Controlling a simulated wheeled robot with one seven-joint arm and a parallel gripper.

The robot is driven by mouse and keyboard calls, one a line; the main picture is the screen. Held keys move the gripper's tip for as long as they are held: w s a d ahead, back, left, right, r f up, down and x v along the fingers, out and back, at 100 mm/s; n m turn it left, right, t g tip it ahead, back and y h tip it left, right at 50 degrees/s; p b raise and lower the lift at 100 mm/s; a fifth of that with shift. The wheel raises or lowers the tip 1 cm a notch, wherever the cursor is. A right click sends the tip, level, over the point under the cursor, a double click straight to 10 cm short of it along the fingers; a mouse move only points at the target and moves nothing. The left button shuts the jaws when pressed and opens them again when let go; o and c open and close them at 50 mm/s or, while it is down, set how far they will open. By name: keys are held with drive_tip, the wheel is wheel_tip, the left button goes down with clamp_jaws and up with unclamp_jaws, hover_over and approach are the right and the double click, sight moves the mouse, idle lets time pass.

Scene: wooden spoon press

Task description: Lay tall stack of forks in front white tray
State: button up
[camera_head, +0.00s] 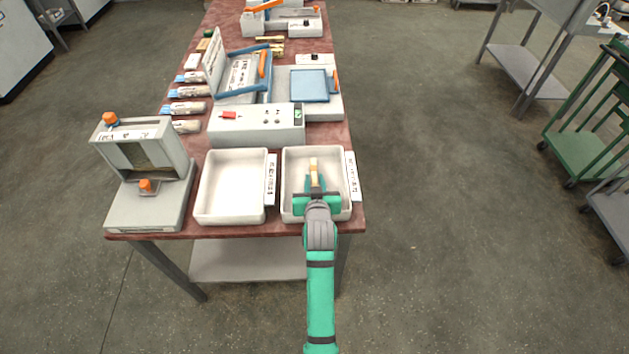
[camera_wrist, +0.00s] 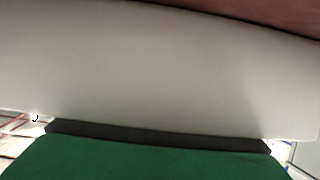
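Two white trays stand side by side at the near end of the table: a left tray (camera_head: 203,207) and a right tray (camera_head: 288,210). My green gripper (camera_head: 314,184) reaches into the right tray. A tan wooden stack (camera_head: 314,165), apparently the forks, juts out between its fingertips, which look closed on it. The stack points away from me, and its lower part is hidden by the fingers. I cannot tell whether it touches the tray floor. The wrist view shows a white tray surface (camera_wrist: 150,70) close up, and no forks.
A grey press with orange knobs (camera_head: 150,190) stands left of the trays. A control box (camera_head: 256,125) stands just behind them. Several bundles with blue ends (camera_head: 188,107) lie along the table's left edge. Labels (camera_head: 352,176) stand beside the trays.

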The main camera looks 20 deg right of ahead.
drive_tip(key=o, duration=0.4)
drive_tip(key=shift+r, duration=0.1)
drive_tip(key=v, duration=1.2)
